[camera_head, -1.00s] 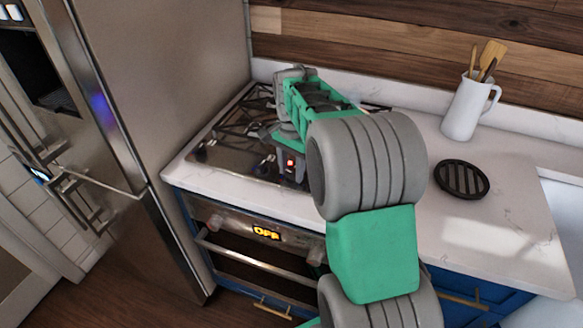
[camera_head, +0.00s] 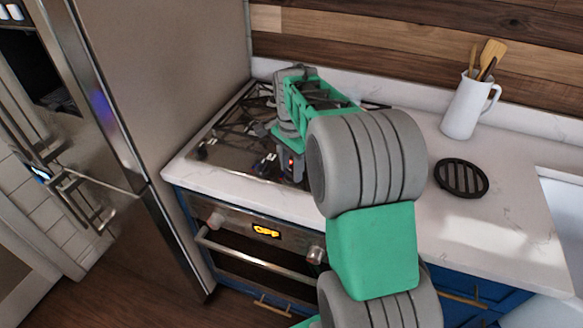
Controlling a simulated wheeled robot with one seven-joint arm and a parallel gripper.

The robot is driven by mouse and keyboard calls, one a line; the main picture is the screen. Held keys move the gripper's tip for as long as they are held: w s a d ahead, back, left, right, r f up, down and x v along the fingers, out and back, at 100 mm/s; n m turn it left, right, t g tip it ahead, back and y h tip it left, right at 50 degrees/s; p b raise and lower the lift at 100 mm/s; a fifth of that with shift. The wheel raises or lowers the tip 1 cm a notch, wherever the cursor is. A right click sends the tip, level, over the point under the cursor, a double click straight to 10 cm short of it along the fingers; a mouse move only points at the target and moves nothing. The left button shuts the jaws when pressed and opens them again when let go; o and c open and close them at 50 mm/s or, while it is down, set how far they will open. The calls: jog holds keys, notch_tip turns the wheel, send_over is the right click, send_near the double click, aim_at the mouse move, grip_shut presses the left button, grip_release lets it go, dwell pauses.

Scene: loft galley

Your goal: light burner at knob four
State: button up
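The black gas cooktop (camera_head: 232,158) is set into the white counter, with dark grates on top. A small dark knob (camera_head: 203,154) shows at its front left corner. Other knobs along the front edge are small or hidden by my arm, so I cannot tell which is knob four. My gripper (camera_head: 268,166) is low over the front part of the cooktop, by the small red light on my wrist. Its fingers are small, dark and partly hidden, so I cannot tell whether they are open or touch a knob. No flame shows.
The oven (camera_head: 255,262) below has a display reading OFF, a bar handle and knobs on its front. A steel fridge (camera_head: 190,70) stands close on the left. A white utensil jug (camera_head: 463,112) and a round black trivet (camera_head: 461,179) are on the counter at right.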

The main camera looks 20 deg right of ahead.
aim_at(292, 171)
jog(key=o, duration=0.4)
jog(key=shift+r, duration=0.1)
notch_tip(292, 171, up, 8)
jog(key=shift+f+b, duration=0.2)
jog(key=shift+b, duration=0.1)
jog(key=s+a+f+n+t, duration=0.1)
jog(key=s+a+f+n, duration=0.1)
jog(key=s+n, duration=0.3)
jog(key=s+a+f+n+t, duration=0.1)
jog(key=s+a+f+n, duration=0.1)
jog(key=s+a+n, duration=0.3)
jog(key=s+a+f+n+t, duration=0.1)
jog(key=s+a+f+n, duration=0.1)
jog(key=s+a+n, duration=0.2)
jog(key=shift+s+a+f+n, duration=0.15)
jog(key=shift+s+n, duration=0.45)
jog(key=shift+s, duration=1.05)
